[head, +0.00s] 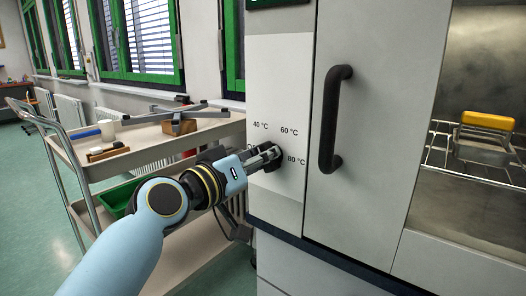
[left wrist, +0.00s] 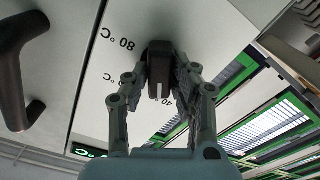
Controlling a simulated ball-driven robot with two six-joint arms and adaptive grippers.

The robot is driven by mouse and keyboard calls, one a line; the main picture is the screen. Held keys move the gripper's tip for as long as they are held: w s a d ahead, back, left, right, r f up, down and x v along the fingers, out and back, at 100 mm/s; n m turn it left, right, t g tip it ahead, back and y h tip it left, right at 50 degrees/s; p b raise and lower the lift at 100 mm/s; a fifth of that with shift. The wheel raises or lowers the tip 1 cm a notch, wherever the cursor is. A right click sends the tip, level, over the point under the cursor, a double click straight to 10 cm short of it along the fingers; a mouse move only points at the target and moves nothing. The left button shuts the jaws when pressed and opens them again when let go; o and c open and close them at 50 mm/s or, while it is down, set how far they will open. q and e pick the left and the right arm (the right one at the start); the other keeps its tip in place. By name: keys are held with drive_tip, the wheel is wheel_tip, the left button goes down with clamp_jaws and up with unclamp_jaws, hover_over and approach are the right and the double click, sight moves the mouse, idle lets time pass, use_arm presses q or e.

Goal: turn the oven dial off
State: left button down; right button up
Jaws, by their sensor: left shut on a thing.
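The oven dial (head: 273,164) is a small dark knob on the white control panel (head: 277,95), mostly hidden by my gripper in the head view. Labels for 40, 60 and 80 °C surround it; another label at its left is partly covered. My left gripper (head: 267,156) reaches the dial from the left and is shut on it. In the left wrist view the dial (left wrist: 159,66) sits between the two fingers (left wrist: 160,80). A white line on its face points down in that view, roughly towards the 40 label. My right gripper is not in view.
A black door handle (head: 331,118) stands out just right of the dial. Further right, an open chamber holds a wire rack (head: 450,163) and a yellow-topped container (head: 487,121). A trolley (head: 140,133) with several items stands behind my left arm.

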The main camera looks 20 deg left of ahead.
use_arm(q)
drive_tip(key=n+p, duration=0.2)
drive_tip(key=n, duration=0.4)
drive_tip(key=shift+a, duration=0.1)
drive_tip(key=n+p, duration=0.2)
drive_tip(key=n, duration=0.3)
drive_tip(key=shift+f, duration=0.2)
drive_tip(key=shift+n, duration=0.5)
drive_tip(key=c, duration=1.1)
unclamp_jaws()
drive_tip(key=v, duration=1.2)
